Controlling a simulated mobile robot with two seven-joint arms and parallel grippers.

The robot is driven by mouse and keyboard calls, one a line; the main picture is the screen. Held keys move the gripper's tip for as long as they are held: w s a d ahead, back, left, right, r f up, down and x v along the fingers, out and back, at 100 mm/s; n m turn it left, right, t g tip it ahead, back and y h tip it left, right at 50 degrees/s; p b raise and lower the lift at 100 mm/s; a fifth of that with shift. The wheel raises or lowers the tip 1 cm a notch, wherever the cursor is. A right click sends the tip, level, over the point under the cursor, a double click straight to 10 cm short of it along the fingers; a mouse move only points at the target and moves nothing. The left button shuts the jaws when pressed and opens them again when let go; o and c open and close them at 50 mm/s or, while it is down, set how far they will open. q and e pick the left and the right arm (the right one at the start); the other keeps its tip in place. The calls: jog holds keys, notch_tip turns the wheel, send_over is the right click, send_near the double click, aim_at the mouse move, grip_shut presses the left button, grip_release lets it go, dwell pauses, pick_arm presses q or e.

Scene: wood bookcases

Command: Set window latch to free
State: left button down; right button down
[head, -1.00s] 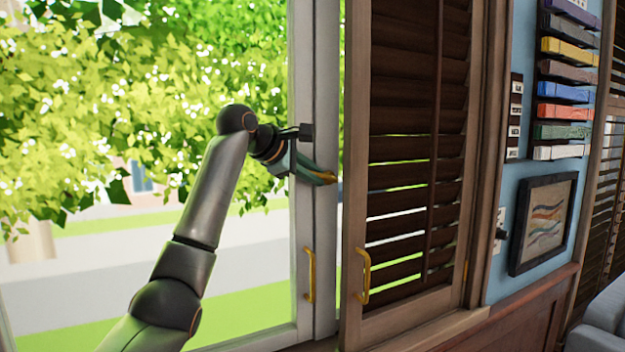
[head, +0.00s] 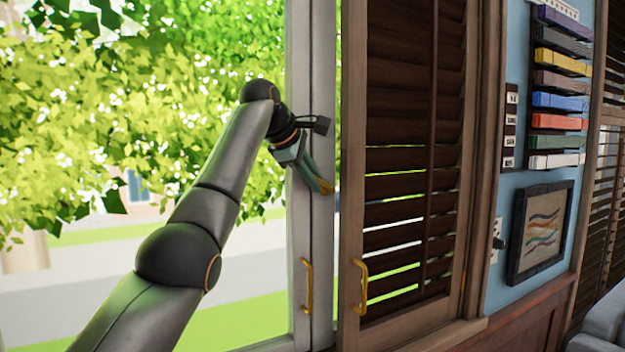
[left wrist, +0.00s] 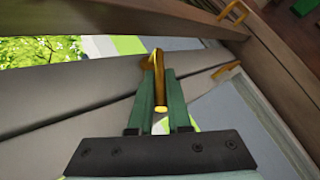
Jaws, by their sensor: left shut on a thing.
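The window latch (left wrist: 159,92) is a slim brass lever on the pale grey window frame (head: 299,230). In the left wrist view it lies lengthwise between the two green fingers of my left gripper (left wrist: 160,70), which is shut on it. In the head view my left gripper (head: 321,182) is at the frame's upright, its fingers slanting down to the right. Only a bit of brass (head: 327,188) shows at the fingertips there; the rest of the latch is hidden by the fingers. My right gripper is in neither view.
A brass pull handle (head: 307,287) sits lower on the window frame. A brown louvred shutter (head: 410,200) with its own brass handle (head: 360,288) stands just right of the gripper. A framed picture (head: 540,232) and coloured wall blocks (head: 562,63) are farther right.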

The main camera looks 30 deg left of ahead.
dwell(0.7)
pick_arm(q)
jog(key=c, duration=1.2)
grip_release()
jog(key=shift+o, duration=0.2)
jog(key=b+v, duration=0.1)
jog(key=v, duration=1.1)
jog(key=shift+r, duration=0.3)
